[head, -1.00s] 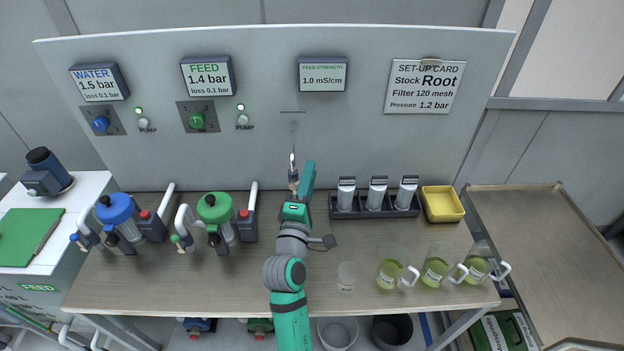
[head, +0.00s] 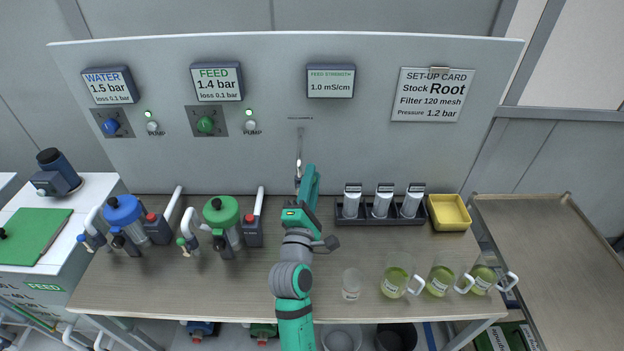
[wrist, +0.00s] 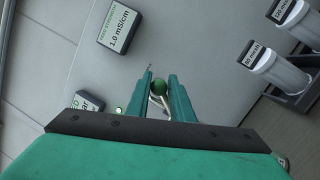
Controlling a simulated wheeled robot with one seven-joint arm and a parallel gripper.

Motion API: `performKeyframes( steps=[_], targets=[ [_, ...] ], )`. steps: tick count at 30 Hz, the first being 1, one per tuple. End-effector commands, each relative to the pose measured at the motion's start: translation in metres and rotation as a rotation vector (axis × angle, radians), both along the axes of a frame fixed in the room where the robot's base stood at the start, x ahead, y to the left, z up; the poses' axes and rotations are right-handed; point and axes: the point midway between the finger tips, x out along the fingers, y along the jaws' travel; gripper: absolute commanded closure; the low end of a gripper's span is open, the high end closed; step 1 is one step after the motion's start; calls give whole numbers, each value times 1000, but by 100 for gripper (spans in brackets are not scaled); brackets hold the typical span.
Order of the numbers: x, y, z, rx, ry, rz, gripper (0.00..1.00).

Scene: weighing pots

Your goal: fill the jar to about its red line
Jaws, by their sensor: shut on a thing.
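A pale bent metal piece (wrist: 157,101) shows just behind the knob. In the head view my gripper (head: 308,180) is at the back of the bench, beside a thin grey rod (head: 299,148) on the panel. A small clear jar (head: 352,286) with a pale label stands upright on the bench, right of my arm. It looks empty; its red line is too small to make out.
Several jugs of yellow-green liquid, such as this one (head: 395,283), stand right of the jar. A black rack (head: 378,219) of white cylinders and a yellow tray (head: 450,212) are behind them. Blue-lidded (head: 122,209) and green-lidded (head: 221,210) units stand left. The feed display (head: 217,82) reads 1.4 bar.

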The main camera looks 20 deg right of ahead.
Motion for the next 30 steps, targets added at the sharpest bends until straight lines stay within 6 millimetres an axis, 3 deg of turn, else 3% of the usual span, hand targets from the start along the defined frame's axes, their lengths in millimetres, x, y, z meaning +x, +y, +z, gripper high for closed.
performKeyframes(
  steps=[1, 3, 16, 30],
  targets=[
    [0, 3, 3, 0, -6, 7, 77],
    [1, 3, 2, 0, -6, 7, 63],
    [-7, 5, -3, 2, 0, 3, 63],
    [-74, 38, -20, 0, -1, 6, 63]
  ],
)
